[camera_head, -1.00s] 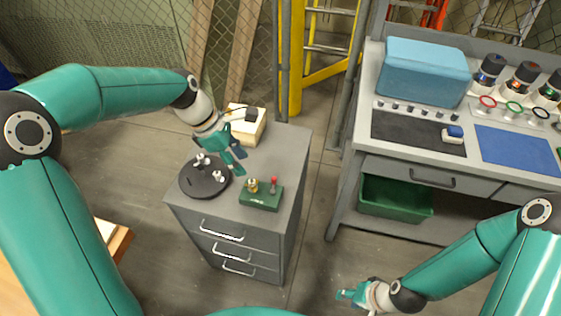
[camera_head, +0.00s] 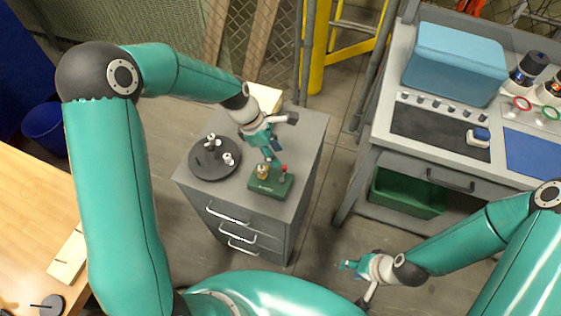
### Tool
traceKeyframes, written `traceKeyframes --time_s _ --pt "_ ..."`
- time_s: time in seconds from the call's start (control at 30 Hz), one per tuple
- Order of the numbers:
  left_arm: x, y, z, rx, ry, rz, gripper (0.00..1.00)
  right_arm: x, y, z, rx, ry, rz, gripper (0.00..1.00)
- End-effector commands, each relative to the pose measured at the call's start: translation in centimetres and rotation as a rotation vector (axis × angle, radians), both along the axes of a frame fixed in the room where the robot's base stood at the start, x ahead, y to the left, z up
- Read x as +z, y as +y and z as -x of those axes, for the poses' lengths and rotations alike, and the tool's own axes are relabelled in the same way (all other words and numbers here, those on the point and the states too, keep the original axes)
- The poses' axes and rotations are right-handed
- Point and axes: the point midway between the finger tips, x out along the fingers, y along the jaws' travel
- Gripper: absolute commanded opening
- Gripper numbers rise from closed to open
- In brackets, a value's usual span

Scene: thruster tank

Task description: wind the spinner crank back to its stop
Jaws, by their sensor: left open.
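The spinner is a small green box (camera_head: 269,185) on top of the grey drawer cabinet, near its front right. A brass part (camera_head: 262,172) stands on its left side, and a crank with a red knob (camera_head: 284,169) stands on its right side. My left gripper (camera_head: 272,160) is open, pointing down just behind the box, close to the red knob and the brass part. I cannot tell whether it touches either. The crank's arm is too small to make out. My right gripper (camera_head: 348,265) is low over the floor at the right, away from the spinner; its finger opening is unclear.
A black round plate (camera_head: 214,165) with white fittings lies left of the spinner. A pale block (camera_head: 265,97) stands at the cabinet's back, partly behind my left wrist. A workbench (camera_head: 385,145) with a blue box (camera_head: 455,65) is at the right. Floor separates cabinet and bench.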

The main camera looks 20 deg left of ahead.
Motion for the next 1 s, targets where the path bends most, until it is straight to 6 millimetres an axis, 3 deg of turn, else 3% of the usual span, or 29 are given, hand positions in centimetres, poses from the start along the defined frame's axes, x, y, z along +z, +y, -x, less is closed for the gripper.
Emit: traceKeyframes --time_s 0.1,0.3,0.77,1.0 --pt "-2.3 -1.1 -0.1 -0.002 0.005 0.0 0.42 0.4 0.0 0.0 0.0 0.0 0.0 0.4" --pt "-4.9 -2.1 -0.3 -0.003 0.002 0.0 0.42 0.7 0.0 0.0 0.0 0.0 0.0 0.4" --pt "-5.9 -2.5 -0.4 -0.002 -0.001 0.0 0.42 0.8 0.0 0.0 0.0 0.0 0.0 0.4" --pt "-5.9 -2.5 -0.4 -0.001 0.0 0.0 0.02 0.8 0.0 0.0 0.0 0.0 0.0 0.4"
